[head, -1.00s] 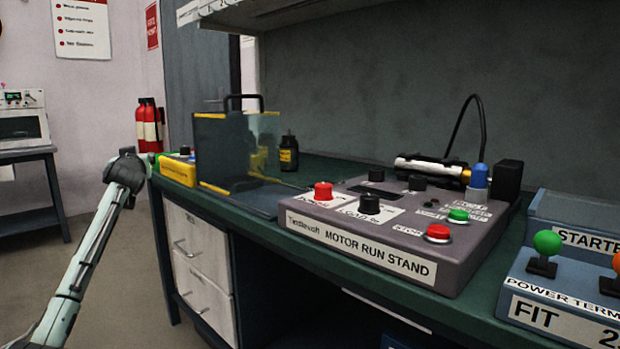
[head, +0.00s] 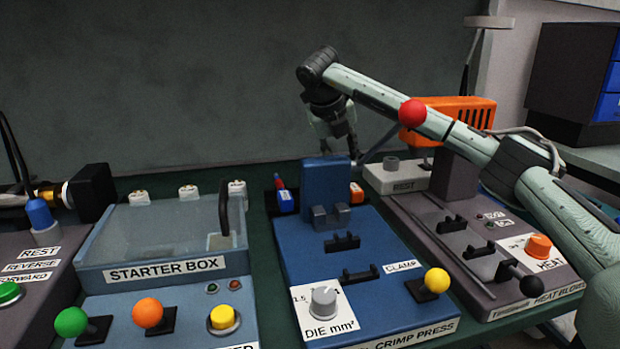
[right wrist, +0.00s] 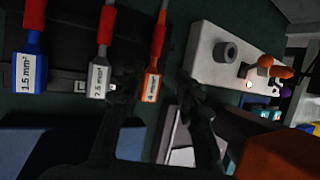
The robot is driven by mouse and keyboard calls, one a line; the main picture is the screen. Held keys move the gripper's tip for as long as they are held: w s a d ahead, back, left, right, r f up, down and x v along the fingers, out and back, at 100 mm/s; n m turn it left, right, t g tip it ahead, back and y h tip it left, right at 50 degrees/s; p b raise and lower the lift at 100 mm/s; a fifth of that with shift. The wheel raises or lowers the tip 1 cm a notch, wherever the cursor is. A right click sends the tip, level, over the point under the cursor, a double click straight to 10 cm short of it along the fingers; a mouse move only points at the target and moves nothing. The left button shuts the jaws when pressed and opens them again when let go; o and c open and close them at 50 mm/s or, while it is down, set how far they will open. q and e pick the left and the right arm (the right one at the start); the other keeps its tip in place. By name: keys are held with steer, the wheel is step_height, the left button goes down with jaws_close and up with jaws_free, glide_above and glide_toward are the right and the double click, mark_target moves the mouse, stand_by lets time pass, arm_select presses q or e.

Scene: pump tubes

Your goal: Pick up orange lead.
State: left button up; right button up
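The orange lead (right wrist: 153,80), labelled 4 mm², shows in the right wrist view beside a grey lead (right wrist: 100,75) and a blue lead (right wrist: 28,75). In the head view its orange end (head: 356,193) shows behind the crimp press, right of the blue lead (head: 286,201). My right gripper (head: 338,143) is above the back of the press. In the right wrist view its dark fingers (right wrist: 155,95) are apart, with the orange lead's labelled end lying across the gap; contact cannot be told. My left gripper is out of view.
The blue crimp press (head: 300,245) stands in front of the leads. The starter box (head: 165,267) is to its left and the heat blower base (head: 480,290) to its right.

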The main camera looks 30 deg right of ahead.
mark_target(356, 194)
steer(key=shift+x, duration=1)
steer(key=x, duration=0.3)
steer(key=a+p+x, duration=0.1)
steer(key=x, duration=0.1)
steer(key=shift+s+d+f, duration=0.1)
steer(key=shift+s+f, duration=0.2)
steer(key=shift+f, duration=0.05)
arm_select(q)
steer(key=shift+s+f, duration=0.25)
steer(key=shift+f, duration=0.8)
arm_select(e)
steer(key=shift+c, duration=0.3)
jaws_close()
